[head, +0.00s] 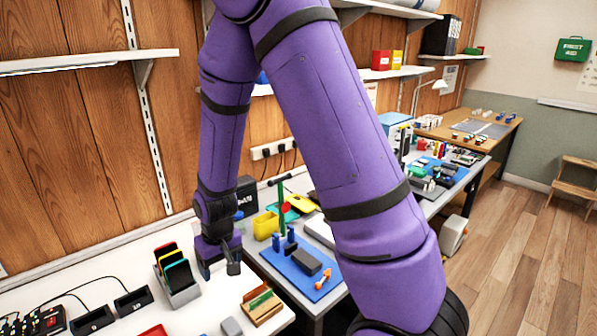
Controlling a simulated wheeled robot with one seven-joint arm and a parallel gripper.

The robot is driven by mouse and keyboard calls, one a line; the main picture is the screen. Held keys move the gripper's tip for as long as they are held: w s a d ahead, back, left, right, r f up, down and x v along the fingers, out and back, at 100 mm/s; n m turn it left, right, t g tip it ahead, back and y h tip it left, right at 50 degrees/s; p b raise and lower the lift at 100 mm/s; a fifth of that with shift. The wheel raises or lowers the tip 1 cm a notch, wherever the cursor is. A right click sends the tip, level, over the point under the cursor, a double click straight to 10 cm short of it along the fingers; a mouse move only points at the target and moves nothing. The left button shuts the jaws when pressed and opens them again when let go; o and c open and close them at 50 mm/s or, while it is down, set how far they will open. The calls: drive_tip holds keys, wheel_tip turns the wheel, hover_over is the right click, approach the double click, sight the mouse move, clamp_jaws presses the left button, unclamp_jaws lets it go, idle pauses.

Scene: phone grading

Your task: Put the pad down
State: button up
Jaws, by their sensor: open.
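My gripper (220,270) points down low over the white bench (205,300), between a rack of phones and a blue mat. Its fingers are apart, and I see nothing held between them. I cannot tell for sure which thing is the pad. A dark grey block (306,262) lies on the blue mat (296,277), to the right of my gripper. A small light grey block (231,327) sits at the front edge of the picture, below my gripper. My purple arm hides part of the bench to the right.
A grey rack (180,292) with several coloured phones stands left of my gripper. Black trays (133,301) are at the left. A yellow bin (265,226) stands behind the blue mat.

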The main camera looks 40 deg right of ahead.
wheel_tip(320, 180, up, 12)
drive_tip(key=s+d+t, duration=0.1)
drive_tip(key=s+d, duration=0.1)
drive_tip(key=s, duration=0.1)
drive_tip(key=s+d+r+t, duration=0.1)
drive_tip(key=s+d+r, duration=0.1)
drive_tip(key=s+r, duration=0.7)
drive_tip(key=s+d+r+t, duration=0.2)
drive_tip(key=s+r, duration=0.8)
drive_tip(key=shift+w+d, duration=0.1)
